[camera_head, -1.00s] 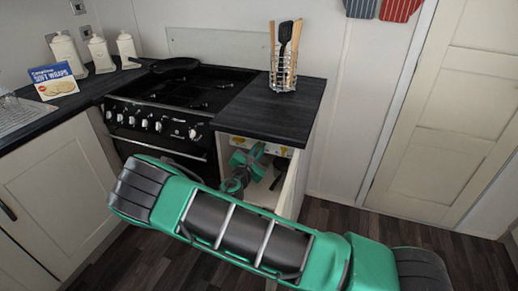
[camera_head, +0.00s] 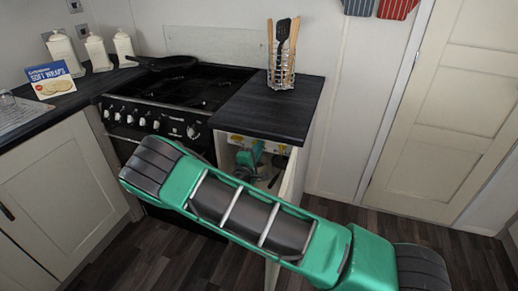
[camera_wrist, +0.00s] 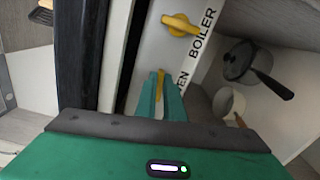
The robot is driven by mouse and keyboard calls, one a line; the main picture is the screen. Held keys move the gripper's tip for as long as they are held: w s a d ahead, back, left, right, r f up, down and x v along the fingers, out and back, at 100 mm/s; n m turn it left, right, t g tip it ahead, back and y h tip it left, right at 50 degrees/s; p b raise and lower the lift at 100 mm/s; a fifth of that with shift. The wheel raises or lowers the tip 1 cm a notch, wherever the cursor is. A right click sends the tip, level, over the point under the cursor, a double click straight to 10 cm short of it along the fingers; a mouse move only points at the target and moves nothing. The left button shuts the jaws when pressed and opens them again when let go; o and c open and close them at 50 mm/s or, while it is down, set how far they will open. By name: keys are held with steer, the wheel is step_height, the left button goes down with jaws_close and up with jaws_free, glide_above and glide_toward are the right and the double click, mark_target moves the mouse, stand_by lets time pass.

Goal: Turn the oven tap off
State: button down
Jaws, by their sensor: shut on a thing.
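The oven tap is a small yellow lever (camera_wrist: 160,84) on a white panel (camera_wrist: 150,52) inside the open cupboard. In the wrist view its label is partly covered by my gripper, with only "EN" showing. My gripper (camera_wrist: 161,97) is shut on this lever, with its green fingers on either side. The lever looks roughly in line with the fingers. In the head view my gripper (camera_head: 250,157) is inside the cupboard below the worktop, partly hidden by my own arm.
A second yellow tap (camera_wrist: 181,24), labelled BOILER, is close by on the same panel. A saucepan (camera_wrist: 240,62) and a white mug (camera_wrist: 229,103) are in the cupboard. The open cupboard door (camera_head: 292,190) stands beside my arm. The black cooker (camera_head: 175,105) is to the left.

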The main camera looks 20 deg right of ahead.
steer(key=shift+s+d+f+m, duration=0.1)
steer(key=shift+s+f+m, duration=0.2)
steer(key=shift+m, duration=0.5)
steer(key=shift+w+f, duration=0.1)
steer(key=c, duration=1.9)
jaws_free()
steer(key=shift+o, duration=0.2)
steer(key=shift+w, duration=0.1)
steer(key=v, duration=1)
steer(key=shift+s+a, duration=0.25)
steer(key=shift+s, duration=0.05)
